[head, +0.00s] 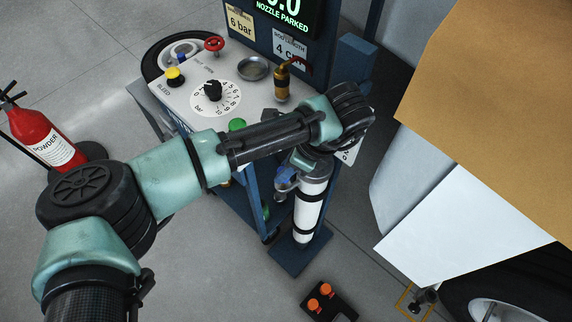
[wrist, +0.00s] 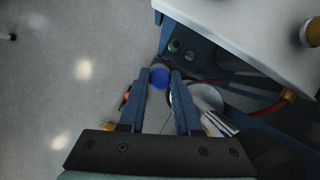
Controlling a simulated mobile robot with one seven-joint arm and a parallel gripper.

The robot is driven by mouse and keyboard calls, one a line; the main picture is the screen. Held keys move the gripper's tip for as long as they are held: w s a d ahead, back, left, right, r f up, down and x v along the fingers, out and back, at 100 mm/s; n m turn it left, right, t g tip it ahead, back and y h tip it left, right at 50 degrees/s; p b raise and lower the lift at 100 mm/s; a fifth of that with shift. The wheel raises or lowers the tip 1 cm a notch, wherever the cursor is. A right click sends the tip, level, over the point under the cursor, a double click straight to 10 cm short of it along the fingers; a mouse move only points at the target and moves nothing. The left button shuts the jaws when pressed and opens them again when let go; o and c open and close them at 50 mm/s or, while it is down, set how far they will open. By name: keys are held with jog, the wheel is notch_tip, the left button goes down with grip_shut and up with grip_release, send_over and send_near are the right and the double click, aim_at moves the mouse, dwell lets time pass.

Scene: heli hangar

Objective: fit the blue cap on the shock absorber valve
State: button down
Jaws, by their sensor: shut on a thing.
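In the wrist view my gripper (wrist: 159,80) has its two blue fingers closed on the blue cap (wrist: 160,76), which shows as a round blue disc at the fingertips. In the head view my arm hides most of the gripper; a small blue part (head: 286,176) shows below the wrist beside a white cylinder, and I cannot tell if it is the gripper. I cannot pick out the valve for certain. A small dark fitting (head: 424,297) stands on the floor by the wheel at the lower right, inside a yellow outline.
A blue cart (head: 180,105) with a dial, knobs and a display stands at the back. A black block with orange caps (head: 325,299) lies on the floor. A white and tan body overhangs the right; a red extinguisher (head: 45,138) stands left.

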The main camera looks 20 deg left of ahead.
jog(key=shift+f+b, duration=0.5)
jog(key=shift+f, duration=0.35)
jog(key=shift+r, duration=0.1)
jog(key=shift+a+p, duration=0.1)
jog(key=shift+p, duration=0.75)
dwell(0.8)
jog(key=shift+r+p, duration=1.55)
jog(key=shift+p, duration=1.2)
dwell(1.2)
jog(key=shift+f, duration=0.1)
dwell(0.3)
jog(key=c, duration=0.9)
grip_release()
